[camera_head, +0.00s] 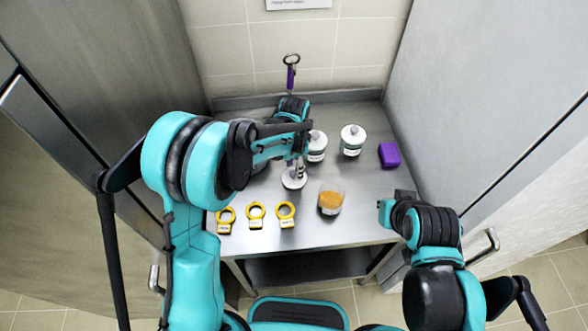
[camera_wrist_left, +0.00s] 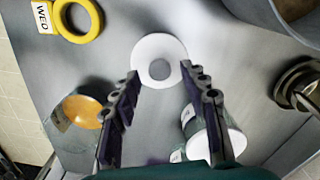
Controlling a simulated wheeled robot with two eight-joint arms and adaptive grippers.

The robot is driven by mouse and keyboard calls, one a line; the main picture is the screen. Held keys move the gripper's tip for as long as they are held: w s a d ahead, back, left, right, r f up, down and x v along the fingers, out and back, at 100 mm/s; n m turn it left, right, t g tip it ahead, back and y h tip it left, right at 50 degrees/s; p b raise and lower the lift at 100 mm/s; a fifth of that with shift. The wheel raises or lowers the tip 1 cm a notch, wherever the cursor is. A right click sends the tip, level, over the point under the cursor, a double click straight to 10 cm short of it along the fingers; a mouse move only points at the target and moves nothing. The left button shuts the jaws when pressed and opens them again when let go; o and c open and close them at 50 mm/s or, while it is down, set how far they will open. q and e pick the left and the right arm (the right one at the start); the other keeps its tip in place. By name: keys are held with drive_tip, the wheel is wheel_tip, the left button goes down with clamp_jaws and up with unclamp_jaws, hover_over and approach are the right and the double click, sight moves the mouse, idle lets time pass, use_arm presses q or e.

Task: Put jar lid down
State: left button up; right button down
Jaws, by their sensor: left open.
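The white round jar lid (camera_head: 293,180) with a grey knob lies flat on the steel table, left of the open jar. It also shows in the left wrist view (camera_wrist_left: 146,50). My left gripper (camera_head: 299,171) is just above the lid. In the wrist view its fingers (camera_wrist_left: 160,72) are spread apart near the lid's two sides, with nothing held between them. The lidless jar (camera_head: 331,201) with orange contents also shows in the wrist view (camera_wrist_left: 84,113). My right gripper (camera_head: 385,208) is near the table's right front edge; its finger opening is unclear.
Two lidded jars (camera_head: 316,150) (camera_head: 352,141) stand behind. A purple block (camera_head: 389,155) lies at the right. Several yellow tagged rings (camera_head: 255,212) line the front left. A metal pot (camera_wrist_left: 285,28) is partly hidden by my left arm in the head view. Tall cabinets flank the table.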

use_arm(q)
wheel_tip(320, 180, up, 10)
drive_tip(key=p, duration=0.2)
drive_tip(key=s+a+r+n+t, duration=0.3)
drive_tip(key=s+a+r+n, duration=0.2)
drive_tip(key=s+a+r, duration=0.3)
drive_tip(key=s+a+n+t, duration=0.2)
drive_tip(key=s+n, duration=0.1)
drive_tip(key=s, duration=0.2)
drive_tip(key=s+a+n+t, duration=0.2)
drive_tip(key=s+n, duration=0.1)
drive_tip(key=s, duration=0.3)
drive_tip(key=shift+s+a+f, duration=0.2)
drive_tip(key=shift+a+f, duration=0.05)
drive_tip(key=shift+a, duration=0.05)
wheel_tip(320, 180, down, 7)
drive_tip(key=b, duration=0.6)
drive_tip(key=shift+r+b, duration=0.2)
drive_tip(key=shift+b, duration=0.15)
